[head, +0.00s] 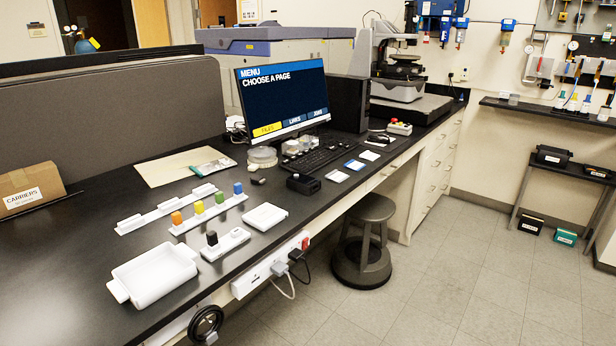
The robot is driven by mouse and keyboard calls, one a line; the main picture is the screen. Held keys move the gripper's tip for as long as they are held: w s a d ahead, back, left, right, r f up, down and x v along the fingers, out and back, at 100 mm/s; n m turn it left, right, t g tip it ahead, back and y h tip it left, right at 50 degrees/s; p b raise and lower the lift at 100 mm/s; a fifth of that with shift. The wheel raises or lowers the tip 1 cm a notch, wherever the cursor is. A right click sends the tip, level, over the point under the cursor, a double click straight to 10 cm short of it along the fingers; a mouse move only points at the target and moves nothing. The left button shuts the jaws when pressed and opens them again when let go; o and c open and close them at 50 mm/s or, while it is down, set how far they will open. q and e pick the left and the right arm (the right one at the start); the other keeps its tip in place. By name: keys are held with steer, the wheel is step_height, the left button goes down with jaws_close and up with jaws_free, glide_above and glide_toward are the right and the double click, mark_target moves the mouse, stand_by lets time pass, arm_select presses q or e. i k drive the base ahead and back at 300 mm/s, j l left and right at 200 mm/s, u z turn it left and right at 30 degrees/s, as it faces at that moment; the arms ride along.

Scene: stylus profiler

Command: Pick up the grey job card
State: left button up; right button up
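Three small flat cards lie in a slanting row on the black bench, near its front edge and in front of the keyboard. The nearest card (337,176) looks pale grey or white. The middle card (354,164) has blue on it. The farthest card (370,155) looks whitish. They are too small for me to tell surely which one is the grey job card. Neither of my grippers shows in the head view.
A black box device (303,184) sits left of the cards, and the keyboard (318,159) and monitor (283,97) stand behind them. A stool (366,240) stands below the bench edge. A white tray (152,276) is at the near left.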

mark_target(336, 176)
steer(key=i+l+u, duration=0.3)
steer(key=l+u, duration=0.3)
steer(key=i+l+u, duration=0.4)
steer(key=l, duration=0.6)
steer(key=i+l+u, duration=0.1)
steer(key=l, duration=0.6)
steer(key=i+l+u, duration=0.1)
steer(key=l, duration=0.6)
steer(key=i+l+u, duration=0.1)
steer(key=l, duration=0.6)
steer(key=i, duration=0.1)
